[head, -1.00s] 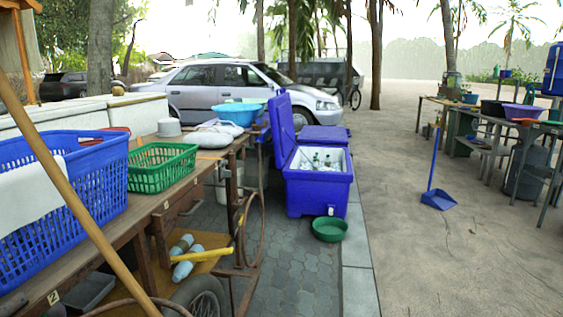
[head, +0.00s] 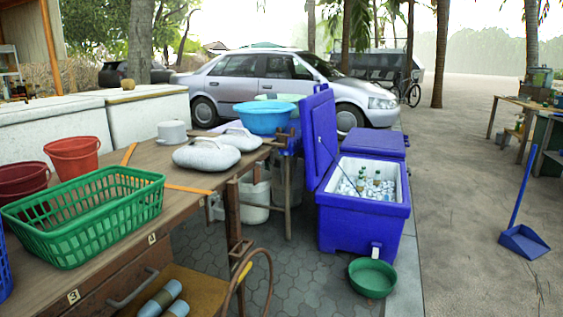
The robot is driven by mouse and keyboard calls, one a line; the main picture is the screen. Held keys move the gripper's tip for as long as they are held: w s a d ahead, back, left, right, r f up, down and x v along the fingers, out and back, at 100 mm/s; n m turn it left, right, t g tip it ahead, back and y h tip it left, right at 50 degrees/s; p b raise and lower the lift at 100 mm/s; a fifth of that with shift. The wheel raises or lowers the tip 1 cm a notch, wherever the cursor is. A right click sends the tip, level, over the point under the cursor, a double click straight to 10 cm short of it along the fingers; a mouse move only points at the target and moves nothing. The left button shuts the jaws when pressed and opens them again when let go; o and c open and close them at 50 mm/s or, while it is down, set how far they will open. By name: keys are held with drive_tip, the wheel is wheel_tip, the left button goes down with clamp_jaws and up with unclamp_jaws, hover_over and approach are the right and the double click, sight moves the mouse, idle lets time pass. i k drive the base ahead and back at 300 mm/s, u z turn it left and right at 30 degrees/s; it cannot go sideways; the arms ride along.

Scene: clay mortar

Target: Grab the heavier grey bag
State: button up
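Two light grey bags lie close together on the wooden table in the head view, near its far end. The nearer grey bag (head: 206,155) is lower and to the left. The farther grey bag (head: 238,139) is partly hidden behind it. Both look rounded, with a raised part on top like a handle. I cannot tell from their looks which is heavier. My gripper is not in view.
A green basket (head: 85,217), red buckets (head: 72,157) and a grey pot (head: 172,132) share the wooden table (head: 140,165). A blue basin (head: 263,117) stands behind the bags. An open blue cooler (head: 360,222) and green bowl (head: 372,278) stand right; pavement between is clear.

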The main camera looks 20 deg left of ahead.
sight(216, 156)
drive_tip(key=i, duration=2.25)
drive_tip(key=u, duration=3.55)
